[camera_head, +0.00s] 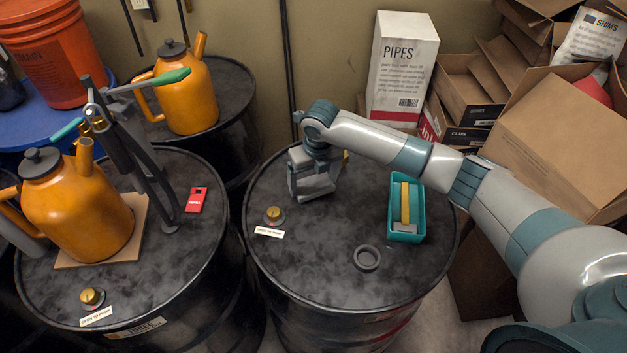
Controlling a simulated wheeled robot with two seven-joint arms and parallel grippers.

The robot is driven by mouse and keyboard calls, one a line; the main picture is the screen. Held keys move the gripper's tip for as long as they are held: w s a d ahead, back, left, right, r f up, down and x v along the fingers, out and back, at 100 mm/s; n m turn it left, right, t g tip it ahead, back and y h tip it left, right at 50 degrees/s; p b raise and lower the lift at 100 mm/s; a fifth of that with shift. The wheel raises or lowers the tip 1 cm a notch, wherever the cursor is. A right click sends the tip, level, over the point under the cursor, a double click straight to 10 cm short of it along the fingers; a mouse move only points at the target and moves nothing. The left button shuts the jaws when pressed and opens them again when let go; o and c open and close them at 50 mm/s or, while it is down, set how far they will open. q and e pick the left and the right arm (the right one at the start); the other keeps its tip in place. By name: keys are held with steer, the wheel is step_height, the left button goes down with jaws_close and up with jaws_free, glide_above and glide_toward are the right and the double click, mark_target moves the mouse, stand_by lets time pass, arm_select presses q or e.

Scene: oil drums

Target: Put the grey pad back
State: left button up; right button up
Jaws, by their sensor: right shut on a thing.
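My right gripper (312,182) points down over the back left part of the right drum's black top (310,255). It is shut on a grey piece, which looks like the grey pad (313,190); grey jaws and grey piece are hard to tell apart. I cannot tell whether the piece touches the drum top. A teal tray (421,208) lies on the same drum to the right of the gripper, with a yellow bar and a small grey piece in it. My left gripper is not in view.
A grey ring (367,258) and a brass cap (273,215) lie on the right drum. The left drum holds an orange can (75,205), a pump (125,150) and a red card (196,200). A white PIPES box (400,65) and cartons stand behind.

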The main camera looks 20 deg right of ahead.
steer(key=o, duration=0.9)
steer(key=shift+r, duration=0.15)
steer(key=shift+s+r+b, duration=0.1)
steer(key=shift+r+b, duration=0.25)
steer(key=shift+r, duration=0.3)
steer(key=r+b, duration=0.1)
steer(key=r, duration=0.4)
steer(key=s+r+b, duration=0.1)
steer(key=r, duration=0.4)
steer(key=s+r+b, duration=0.1)
steer(key=r+b, duration=0.1)
steer(key=r, duration=0.3)
steer(key=shift+s+d+r, duration=0.15)
steer(key=shift+s+r, duration=0.05)
steer(key=shift+r, duration=0.15)
